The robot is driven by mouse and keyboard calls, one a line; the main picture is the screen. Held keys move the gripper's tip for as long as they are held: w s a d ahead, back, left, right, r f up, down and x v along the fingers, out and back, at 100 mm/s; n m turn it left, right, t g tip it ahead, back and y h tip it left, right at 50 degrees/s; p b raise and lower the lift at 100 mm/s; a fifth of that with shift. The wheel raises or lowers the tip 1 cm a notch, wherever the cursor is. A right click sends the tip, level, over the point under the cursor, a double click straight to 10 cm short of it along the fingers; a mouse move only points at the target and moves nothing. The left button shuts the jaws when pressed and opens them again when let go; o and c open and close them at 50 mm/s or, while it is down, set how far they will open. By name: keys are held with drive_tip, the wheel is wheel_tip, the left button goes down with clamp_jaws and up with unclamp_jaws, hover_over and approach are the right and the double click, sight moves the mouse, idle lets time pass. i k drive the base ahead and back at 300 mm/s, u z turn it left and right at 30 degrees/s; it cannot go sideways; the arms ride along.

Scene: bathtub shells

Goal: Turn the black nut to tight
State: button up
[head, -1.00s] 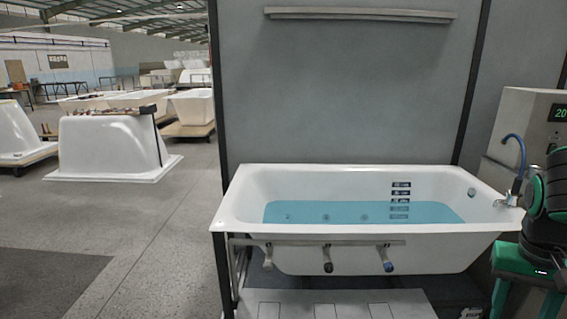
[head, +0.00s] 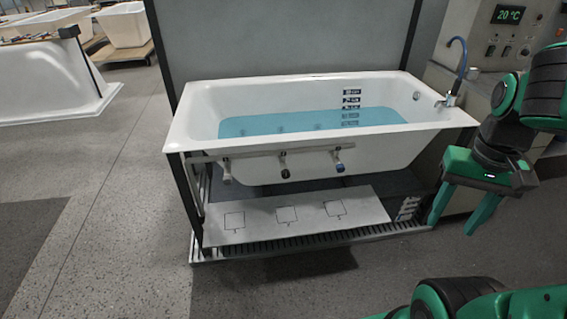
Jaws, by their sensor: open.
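The black nut (head: 285,173) is the middle one of three fittings hanging from a rail along the front of the bathtub (head: 297,150). A pale grey fitting (head: 227,178) hangs to its left and a blue-ended fitting (head: 340,167) to its right. How tight the black nut sits cannot be told at this size. My gripper (head: 453,226) is at the right, fingers pointing down, open and empty. It is well to the right of the black nut, near the tub's right end, touching nothing visible.
A white sloping panel (head: 290,215) with several square outlines lies below the rail, above a dark grate. A blue hose and tap (head: 455,75) stand at the tub's right end, by a control box (head: 508,15) reading 20 °C. Open floor lies in front.

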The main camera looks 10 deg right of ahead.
sight(285, 174)
drive_tip(key=z, duration=0.9)
drive_tip(key=k, duration=1.3)
drive_tip(key=u, duration=0.35)
drive_tip(key=i, duration=1)
drive_tip(key=z, duration=0.05)
